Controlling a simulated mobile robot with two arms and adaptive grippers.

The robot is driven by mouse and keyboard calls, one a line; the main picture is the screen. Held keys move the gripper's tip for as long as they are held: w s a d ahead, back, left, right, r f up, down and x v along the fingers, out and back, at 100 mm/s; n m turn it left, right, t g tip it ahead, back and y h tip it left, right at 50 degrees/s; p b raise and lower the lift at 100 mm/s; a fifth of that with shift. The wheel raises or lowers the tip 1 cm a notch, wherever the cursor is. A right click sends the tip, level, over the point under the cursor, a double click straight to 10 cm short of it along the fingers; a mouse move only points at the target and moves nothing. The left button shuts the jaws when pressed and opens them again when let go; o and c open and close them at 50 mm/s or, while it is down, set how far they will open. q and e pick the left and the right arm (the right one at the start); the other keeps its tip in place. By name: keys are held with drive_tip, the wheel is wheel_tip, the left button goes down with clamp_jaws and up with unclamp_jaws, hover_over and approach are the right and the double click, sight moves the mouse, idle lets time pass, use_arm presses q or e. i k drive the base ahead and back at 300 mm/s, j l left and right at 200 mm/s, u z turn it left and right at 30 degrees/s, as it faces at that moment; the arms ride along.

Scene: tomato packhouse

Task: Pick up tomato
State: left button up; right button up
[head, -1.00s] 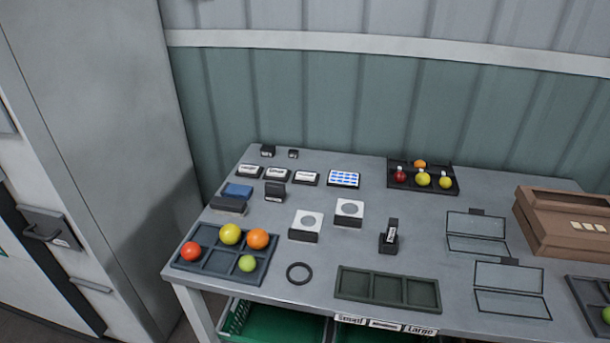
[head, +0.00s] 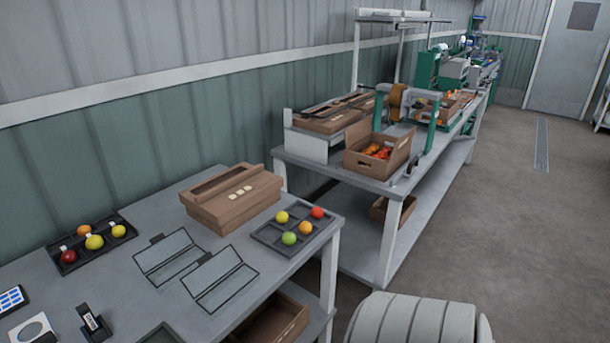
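Tomatoes sit in two dark divided trays on the near grey table. The tray at the table's right end (head: 265,238) holds a yellow tomato (head: 281,216), a red tomato (head: 317,212), an orange tomato (head: 306,228) and a green tomato (head: 289,238). The tray at the left (head: 92,262) holds a red tomato (head: 68,257), an orange tomato (head: 84,230) and two yellow ones (head: 94,242), with small pale tags at several of them. Neither of my grippers is in view.
A closed brown box (head: 232,200) stands at the back of the table. Outlined black frames (head: 170,255) lie in front of it. A second bench holds an open carton (head: 380,152) of red-orange produce and green machinery. Open floor (head: 530,230) lies at the right.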

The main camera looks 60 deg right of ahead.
sight(288, 238)
drive_tip(key=l+z, duration=0.15)
drive_tip(key=z, duration=1.65)
drive_tip(key=i+l+u, duration=0.3)
drive_tip(key=i+l, duration=0.25)
